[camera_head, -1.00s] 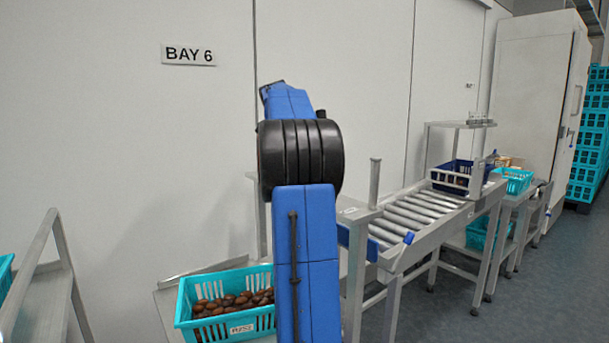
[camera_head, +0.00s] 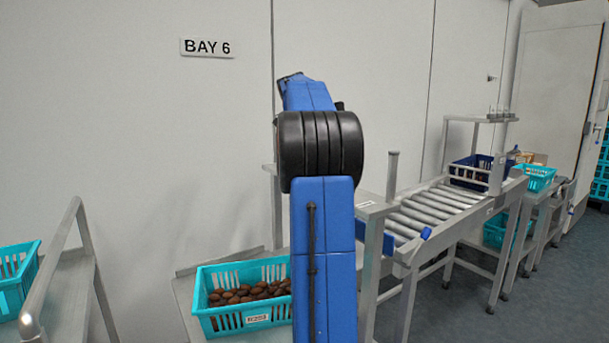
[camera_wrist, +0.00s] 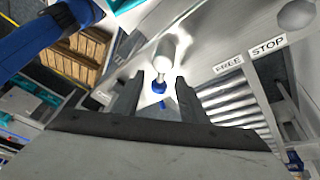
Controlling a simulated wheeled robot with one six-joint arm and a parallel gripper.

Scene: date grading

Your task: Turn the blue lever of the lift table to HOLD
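In the wrist view the two dark fingers of my gripper (camera_wrist: 156,97) are apart. A small blue part (camera_wrist: 159,87) shows in the gap between them, at the lower end of a pale rounded post (camera_wrist: 170,52); I cannot tell whether it lies between the fingertips or beyond them. Labels read FREE (camera_wrist: 229,64) and STOP (camera_wrist: 268,46), to the right of the fingers. No HOLD label is legible. In the head view my arm hides my gripper and part of the frame beside the roller conveyor (camera_head: 440,208).
A teal crate of dates (camera_head: 243,318) stands on a low table left of my arm. Another teal crate (camera_head: 15,285) is at the far left, by a metal rail (camera_head: 58,255). A dark blue crate (camera_head: 465,168) stands at the conveyor's far end. Floor is clear at the right.

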